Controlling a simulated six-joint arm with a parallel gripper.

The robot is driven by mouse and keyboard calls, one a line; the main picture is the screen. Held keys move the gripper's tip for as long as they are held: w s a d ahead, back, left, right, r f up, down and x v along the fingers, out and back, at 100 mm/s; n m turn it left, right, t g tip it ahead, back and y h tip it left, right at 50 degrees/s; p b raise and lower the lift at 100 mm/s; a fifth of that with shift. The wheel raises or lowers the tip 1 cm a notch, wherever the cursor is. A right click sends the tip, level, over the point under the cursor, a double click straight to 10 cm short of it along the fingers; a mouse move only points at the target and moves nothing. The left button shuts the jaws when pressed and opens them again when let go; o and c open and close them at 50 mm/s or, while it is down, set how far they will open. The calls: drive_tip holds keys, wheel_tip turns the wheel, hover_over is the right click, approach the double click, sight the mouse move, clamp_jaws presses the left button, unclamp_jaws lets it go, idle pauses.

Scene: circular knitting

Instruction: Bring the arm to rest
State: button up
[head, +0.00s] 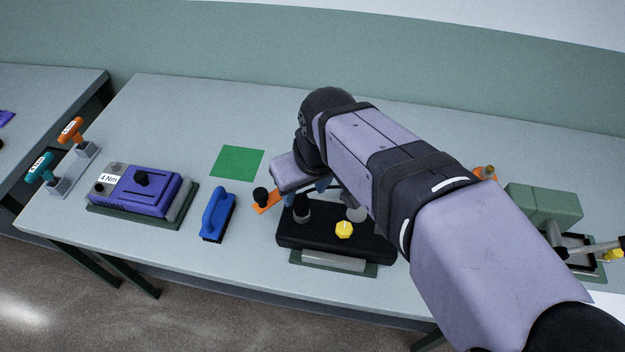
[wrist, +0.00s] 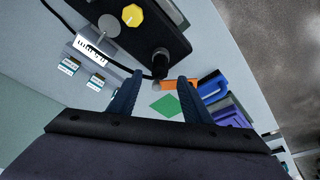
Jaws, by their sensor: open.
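My gripper shows in the wrist view (wrist: 158,90) with its two blue fingers apart and nothing between them. In the head view my arm reaches in from the lower right over the table (head: 160,250). The gripper hangs above the table, mostly hidden behind my own wrist and forearm, by the black machine (head: 335,238) with its yellow knob (head: 344,229). An orange-handled tool (head: 266,203) with a black knob lies beside the machine, just left of my gripper in the head view. I cannot tell exactly how high the fingers are.
A blue brush (head: 217,214), a green square (head: 237,161) and a purple device (head: 140,190) marked 4 Nm lie to the left. Teal and orange T-handles stand in a holder (head: 72,172) at the far left. A green block machine (head: 543,207) stands at the right.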

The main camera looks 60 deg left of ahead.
drive_tip(key=shift+w, duration=0.1)
drive_tip(key=w+d+m+p, duration=0.1)
drive_tip(key=w+d+m, duration=0.3)
drive_tip(key=w+d, duration=0.2)
drive_tip(key=w+d+m+p, duration=0.2)
drive_tip(key=w+d+m, duration=0.3)
drive_tip(key=w+d, duration=0.2)
drive_tip(key=w+d+f+m+t+p, duration=0.1)
drive_tip(key=w+d+m, duration=0.4)
drive_tip(key=w+d, duration=0.2)
drive_tip(key=shift+d+p, duration=0.3)
drive_tip(key=shift+d, duration=0.85)
drive_tip(key=s+d+f+m+h+b, duration=0.1)
drive_tip(key=s+d+f, duration=0.2)
drive_tip(key=d, duration=0.6)
drive_tip(key=s+d+f+g+h+b, duration=0.1)
drive_tip(key=d+f, duration=0.3)
drive_tip(key=d, duration=0.6)
drive_tip(key=s+d+f+m+h+b, duration=0.1)
drive_tip(key=s+d+f+b, duration=0.1)
drive_tip(key=d, duration=0.7)
drive_tip(key=s+f, duration=0.1)
drive_tip(key=s, duration=0.1)
drive_tip(key=shift+s+d+f+m+b, duration=0.15)
drive_tip(key=shift+s+m+b, duration=0.15)
